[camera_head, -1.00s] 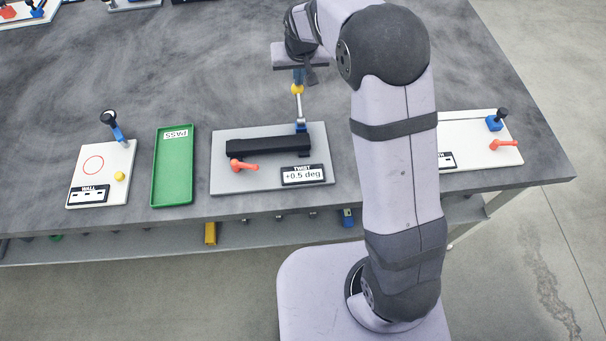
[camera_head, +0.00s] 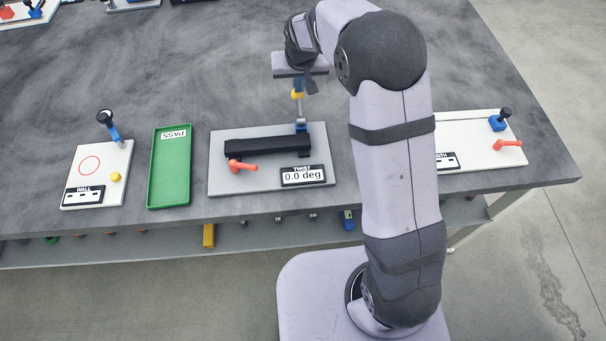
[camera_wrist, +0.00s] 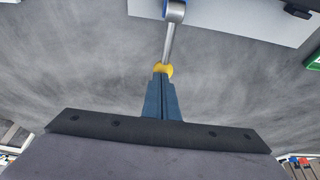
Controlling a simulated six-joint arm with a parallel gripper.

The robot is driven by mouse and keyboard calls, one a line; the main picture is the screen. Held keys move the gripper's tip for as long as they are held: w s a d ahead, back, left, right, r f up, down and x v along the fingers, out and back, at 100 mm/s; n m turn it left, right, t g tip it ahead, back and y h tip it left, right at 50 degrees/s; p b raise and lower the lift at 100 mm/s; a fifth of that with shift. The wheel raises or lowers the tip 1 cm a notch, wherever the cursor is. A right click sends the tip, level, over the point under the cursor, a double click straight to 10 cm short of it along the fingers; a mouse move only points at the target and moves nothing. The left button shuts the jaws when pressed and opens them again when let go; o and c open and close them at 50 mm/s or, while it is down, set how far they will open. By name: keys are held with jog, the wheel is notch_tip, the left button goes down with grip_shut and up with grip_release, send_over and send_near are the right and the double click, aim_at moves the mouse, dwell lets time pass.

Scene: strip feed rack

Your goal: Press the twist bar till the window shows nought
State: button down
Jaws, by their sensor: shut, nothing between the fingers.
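The twist station is a grey plate (camera_head: 222,182) with a black bar-shaped fixture (camera_head: 268,147), an orange handle (camera_head: 243,166) and a display window (camera_head: 303,176) that reads 0.0 deg. The twist bar (camera_head: 300,112) is a metal rod with a yellow ball end, rising from a blue mount at the plate's back. In the wrist view the rod (camera_wrist: 171,42) runs to the yellow ball (camera_wrist: 164,70). My gripper (camera_wrist: 161,76) is shut with nothing between its fingers. Its fingertips are at the yellow ball and look to touch it.
A green PASS tray (camera_head: 152,185) and a white WALL plate (camera_head: 98,180) stand left of the twist station. Another white plate (camera_head: 480,155) with an orange handle lies right, partly behind my arm. The tabletop behind is mostly clear.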

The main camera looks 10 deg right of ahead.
jog(key=shift+r, duration=0.1)
notch_tip(320, 180, up, 9)
jog(key=p, duration=0.6)
jog(key=shift+p, duration=0.35)
dwell(0.7)
dwell(0.5)
jog(key=s+d+f+g, duration=0.1)
jog(key=s+f, duration=0.2)
jog(key=s, duration=0.3)
jog(key=s+d+f+n+g, duration=0.1)
jog(key=s+f+g, duration=0.1)
jog(key=s, duration=0.4)
jog(key=s+f+n+g, duration=0.1)
jog(key=s+f+g, duration=0.1)
jog(key=s+f, duration=0.2)
jog(key=shift+s+d, duration=0.2)
jog(key=shift+s, duration=0.5)
jog(key=shift+s+d, duration=0.2)
jog(key=shift+s, duration=0.45)
jog(key=s+d+r+m+g, duration=0.1)
jog(key=s+d, duration=0.1)
jog(key=s, duration=0.6)
jog(key=s+d+r, duration=0.1)
jog(key=s+d, duration=0.1)
jog(key=s, duration=0.6)
jog(key=shift+m+t, duration=0.5)
jog(key=shift+t, duration=0.2)
jog(key=r, duration=0.1)
jog(key=w+d+r, duration=0.2)
jog(key=r, duration=0.1)
